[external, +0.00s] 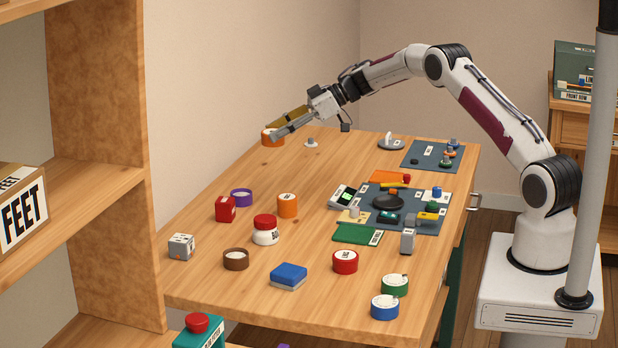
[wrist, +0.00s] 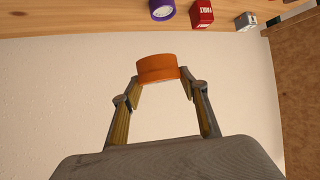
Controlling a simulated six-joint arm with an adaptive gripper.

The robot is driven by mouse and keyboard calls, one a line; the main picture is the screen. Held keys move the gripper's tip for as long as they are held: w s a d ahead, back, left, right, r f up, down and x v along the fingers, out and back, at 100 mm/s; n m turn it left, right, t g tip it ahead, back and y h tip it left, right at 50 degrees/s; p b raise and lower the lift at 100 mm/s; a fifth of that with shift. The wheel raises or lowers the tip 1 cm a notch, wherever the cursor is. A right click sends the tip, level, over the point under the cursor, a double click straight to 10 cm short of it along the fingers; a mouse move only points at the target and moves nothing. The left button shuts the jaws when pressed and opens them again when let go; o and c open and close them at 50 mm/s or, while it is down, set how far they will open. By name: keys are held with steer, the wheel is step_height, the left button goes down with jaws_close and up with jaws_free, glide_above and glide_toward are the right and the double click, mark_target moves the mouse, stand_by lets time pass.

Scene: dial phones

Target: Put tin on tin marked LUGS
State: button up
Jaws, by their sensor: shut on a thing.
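My gripper (external: 273,133) is shut on an orange tin (external: 267,139) at the far left edge of the table. In the wrist view the orange tin (wrist: 157,68) sits between the two fingertips of my gripper (wrist: 159,80), with the pale wall behind it. I cannot tell its height over the table. Other round tins stand on the table: red (external: 345,262), green (external: 395,285), blue (external: 384,308), brown (external: 235,260) and purple (external: 241,198). Their labels are too small to read, so I cannot tell which is marked LUGS.
An orange container (external: 287,206), a red-lidded jar (external: 265,231), a red box (external: 225,209), a grey box (external: 181,246) and a blue block (external: 289,275) stand on the near part. A dark mat (external: 430,222) holds several small items. The table's left strip is mostly clear.

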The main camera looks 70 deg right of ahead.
steer(key=s+a+r+n+y, duration=0.1)
steer(key=s+a+r, duration=0.15)
steer(key=a, duration=0.55)
steer(key=n+g+y, duration=0.5)
steer(key=n+g, duration=0.2)
steer(key=n, duration=0.1)
glide_above(349, 252)
step_height(349, 252, down, 4)
steer(key=shift+a+r, duration=0.1)
steer(key=shift+f, duration=3.2)
steer(key=shift+f, duration=1.9)
steer(key=shift+f, duration=0.15)
